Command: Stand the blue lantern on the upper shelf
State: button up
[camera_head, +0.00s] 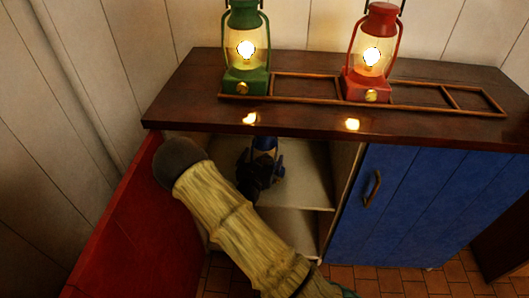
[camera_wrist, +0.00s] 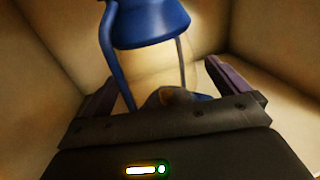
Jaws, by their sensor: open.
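The blue lantern (camera_head: 264,145) is inside the open left compartment of the cabinet, at the upper shelf (camera_head: 308,188). It looks upright. My gripper (camera_head: 261,172) is in front of it and hides its lower part, so I cannot see whether its base touches the shelf. In the wrist view the lantern's blue cap (camera_wrist: 148,25) and side wires rise between my gripper's (camera_wrist: 160,88) two spread fingers. The fingers are open on either side of the lantern, with a gap visible at the right. The lantern's base is mostly hidden behind the gripper body.
The red door (camera_head: 145,225) stands open at the left, and the blue door (camera_head: 410,205) is closed at the right. A green lantern (camera_head: 246,50) and a red lantern (camera_head: 371,55) stand lit on the cabinet top (camera_head: 195,95) by a wooden rail. A lower shelf space shows below.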

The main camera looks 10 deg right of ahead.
jog(key=p+v, duration=0.2)
jog(key=v, duration=0.7)
jog(key=shift+s+a, duration=0.15)
jog(key=shift+s, duration=0.05)
jog(key=shift+r, duration=0.1)
jog(key=s+d+r+m+g+h, duration=0.4)
jog(key=s+d+m+g+h, duration=0.1)
jog(key=d+m+g, duration=0.3)
jog(key=s+d+m+g+y, duration=0.3)
jog(key=s+d+m+g, duration=0.2)
jog(key=s+m+g, duration=0.5)
jog(key=s+a+r+m+t+y, duration=0.3)
jog(key=a+r+m+y, duration=0.4)
jog(key=m+y, duration=0.3)
jog(key=shift+s+a+r+m+t+y, duration=0.15)
jog(key=shift+s+r+m+t+y, duration=0.2)
jog(key=shift+r+m+t, duration=0.65)
